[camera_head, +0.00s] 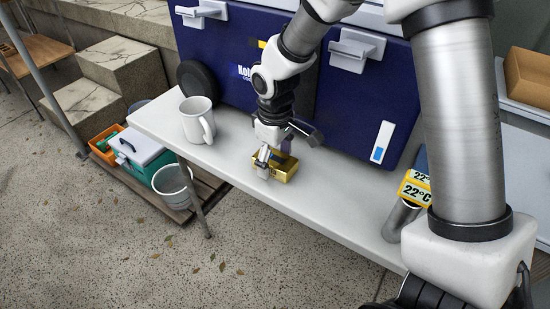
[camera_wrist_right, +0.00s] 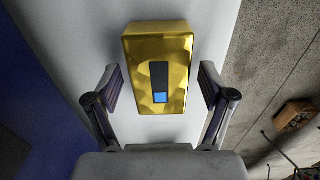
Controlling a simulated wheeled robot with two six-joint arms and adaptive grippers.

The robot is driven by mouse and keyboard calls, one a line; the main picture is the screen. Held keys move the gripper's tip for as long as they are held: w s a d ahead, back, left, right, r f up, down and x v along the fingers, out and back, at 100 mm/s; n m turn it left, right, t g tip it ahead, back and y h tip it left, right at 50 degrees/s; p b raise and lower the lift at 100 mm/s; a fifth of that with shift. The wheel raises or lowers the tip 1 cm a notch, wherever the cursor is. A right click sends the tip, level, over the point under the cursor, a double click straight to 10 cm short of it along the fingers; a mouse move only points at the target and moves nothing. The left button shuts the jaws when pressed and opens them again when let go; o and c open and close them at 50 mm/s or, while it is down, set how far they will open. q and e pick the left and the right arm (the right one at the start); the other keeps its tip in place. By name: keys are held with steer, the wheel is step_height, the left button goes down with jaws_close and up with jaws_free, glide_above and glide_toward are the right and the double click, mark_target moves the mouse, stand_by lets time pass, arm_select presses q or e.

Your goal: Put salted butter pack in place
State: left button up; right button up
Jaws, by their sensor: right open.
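The salted butter pack looks like a gold foil block (camera_head: 287,174) lying on the white table (camera_head: 240,165) in front of the blue cooler. In the right wrist view the gold pack (camera_wrist_right: 158,70) shows a dark band with a small blue patch. My right gripper (camera_head: 276,162) is at the pack on the table. In the right wrist view its open fingers (camera_wrist_right: 159,92) stand to either side of the pack's near end, with a gap on both sides. My left gripper is not in view.
A blue cooler (camera_head: 225,70) stands along the table's back. A white mug (camera_head: 196,122) is to the left. A yellow thermometer display reading 22°C (camera_head: 416,190) is at the right.

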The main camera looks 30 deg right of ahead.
mark_target(275, 158)
step_height(275, 158, up, 12)
steer(key=p, duration=0.4)
stand_by(0.3)
